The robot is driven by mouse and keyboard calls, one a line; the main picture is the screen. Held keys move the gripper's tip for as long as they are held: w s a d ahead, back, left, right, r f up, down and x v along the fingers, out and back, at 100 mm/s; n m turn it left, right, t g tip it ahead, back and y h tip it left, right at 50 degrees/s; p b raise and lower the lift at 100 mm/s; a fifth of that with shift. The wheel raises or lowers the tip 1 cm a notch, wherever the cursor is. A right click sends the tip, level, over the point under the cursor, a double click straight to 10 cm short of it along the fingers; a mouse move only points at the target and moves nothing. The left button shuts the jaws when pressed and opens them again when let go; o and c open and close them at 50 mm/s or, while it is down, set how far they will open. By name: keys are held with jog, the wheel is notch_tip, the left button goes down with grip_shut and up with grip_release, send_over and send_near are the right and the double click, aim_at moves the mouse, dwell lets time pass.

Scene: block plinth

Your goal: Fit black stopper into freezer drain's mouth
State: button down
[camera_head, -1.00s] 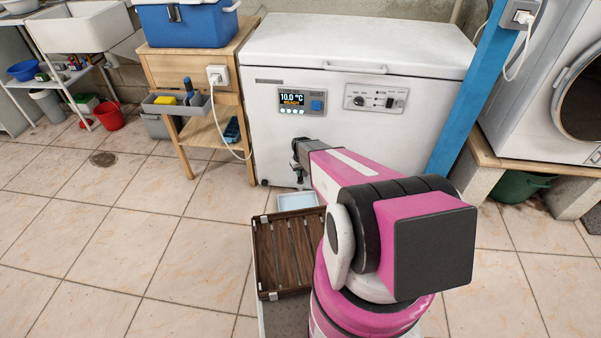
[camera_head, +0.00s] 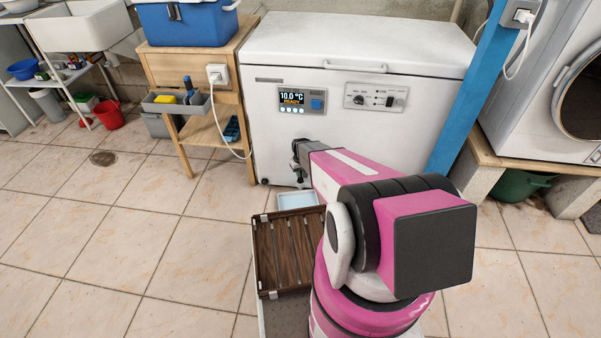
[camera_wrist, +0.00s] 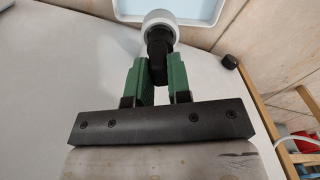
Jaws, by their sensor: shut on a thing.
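The black stopper (camera_wrist: 158,62) is between the green fingers of my gripper (camera_wrist: 160,78) in the wrist view. My gripper is shut on it. The far end of the stopper meets the pale grey round mouth of the freezer drain (camera_wrist: 159,17). How deep it sits in the mouth I cannot tell. In the head view my gripper (camera_head: 299,170) is low in front of the white chest freezer (camera_head: 290,135), partly hidden by my arm. The stopper and drain cannot be made out there.
A pale blue tray (camera_head: 297,201) lies on the floor below the drain. The freezer's black foot (camera_wrist: 228,61) shows in the wrist view. A wooden stand (camera_head: 185,130) is to the left, a blue post (camera_head: 458,120) to the right.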

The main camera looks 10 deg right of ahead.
jog(key=shift+f, duration=1.25)
jog(key=shift+c, duration=2.4)
grip_release()
jog(key=shift+r, duration=0.15)
jog(key=shift+r, duration=2.4)
jog(key=s+r+m, duration=0.1)
jog(key=s+r, duration=0.9)
jog(key=r, duration=0.5)
jog(key=s+r+m, duration=0.1)
jog(key=s+r, duration=1)
jog(key=r, duration=0.4)
jog(key=shift+s, duration=0.25)
